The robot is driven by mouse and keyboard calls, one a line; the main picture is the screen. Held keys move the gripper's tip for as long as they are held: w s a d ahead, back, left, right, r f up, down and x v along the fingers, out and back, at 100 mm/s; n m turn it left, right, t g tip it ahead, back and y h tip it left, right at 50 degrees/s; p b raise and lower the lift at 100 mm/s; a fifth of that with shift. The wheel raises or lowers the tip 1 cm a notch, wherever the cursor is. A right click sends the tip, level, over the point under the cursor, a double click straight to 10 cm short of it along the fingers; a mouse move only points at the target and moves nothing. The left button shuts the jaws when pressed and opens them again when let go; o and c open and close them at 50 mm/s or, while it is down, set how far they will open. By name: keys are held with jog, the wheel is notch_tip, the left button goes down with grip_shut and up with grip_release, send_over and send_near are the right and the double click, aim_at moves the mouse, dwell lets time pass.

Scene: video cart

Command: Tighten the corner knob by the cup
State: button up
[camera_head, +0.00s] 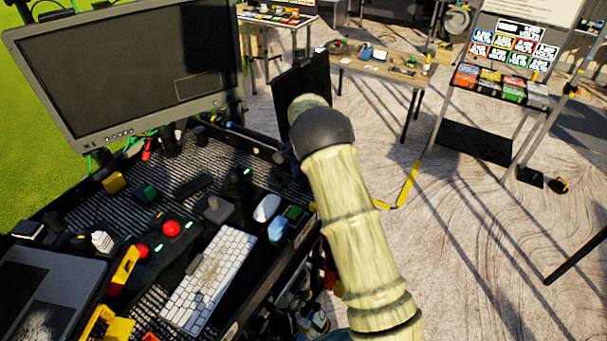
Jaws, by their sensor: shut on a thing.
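My arm, in a pale ribbed sleeve with a black rounded joint, rises from the bottom centre and crosses the cart's right edge. My gripper does not show; the arm hides what lies behind it. The black video cart (145,213) fills the left half. A small pale-blue rounded object (277,229) sits near its right edge; I cannot tell whether it is the cup. I cannot make out the corner knob for certain. A small dark knob-like piece (199,134) stands at the cart's back edge, below the monitor.
A monitor (130,65) stands at the cart's back. A keyboard (209,278), mouse (267,207), red buttons (171,228) and laptop (40,290) crowd the top. A black upright panel (303,88) stands behind my arm. Open floor (480,240) lies to the right.

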jog(key=shift+w+r, duration=0.1)
jog(key=shift+r, duration=0.05)
dwell(0.3)
jog(key=o, duration=0.7)
notch_tip(320, 180, up, 17)
jog(key=b, duration=0.3)
jog(key=shift+r, duration=0.15)
